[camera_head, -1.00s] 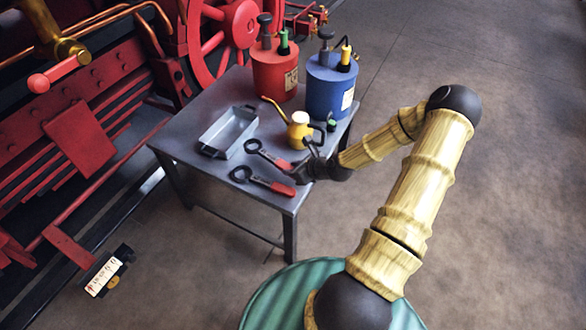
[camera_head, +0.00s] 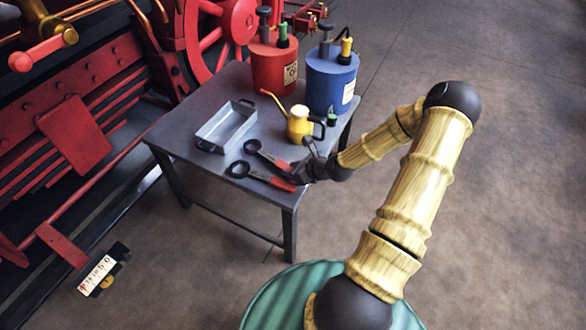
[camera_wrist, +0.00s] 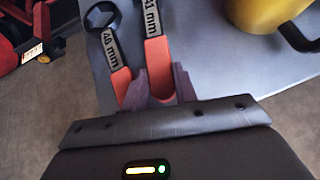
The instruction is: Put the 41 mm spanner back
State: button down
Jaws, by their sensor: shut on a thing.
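The 41 mm spanner (camera_head: 273,160) has a dark ring end and a red handle; its label shows in the wrist view (camera_wrist: 153,24). My gripper (camera_wrist: 160,88) is shut on its red handle, at the table's near right side in the head view (camera_head: 298,172). The spanner is over the grey table (camera_head: 215,97), ring end pointing left; whether it touches the top I cannot tell. The 46 mm spanner (camera_head: 272,181) lies close beside it on the near side, and left of it in the wrist view (camera_wrist: 110,48). The fingers hide part of the held handle.
A grey tray (camera_head: 213,139) is beyond the ring ends. A yellow oil can (camera_head: 299,124) stands close to my gripper. Red (camera_head: 272,68) and blue (camera_head: 328,85) canisters stand at the back. Red machinery is left; floor is clear at right.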

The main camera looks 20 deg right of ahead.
jog(key=shift+f, duration=0.45)
dwell(0.3)
jog(key=c, duration=1.1)
grip_release()
jog(key=shift+o, duration=0.4)
jog(key=shift+f, duration=0.1)
jog(key=shift+s, duration=0.1)
jog(key=p+v, duration=0.5)
jog(key=v, duration=1.2)
jog(key=shift+p, duration=0.4)
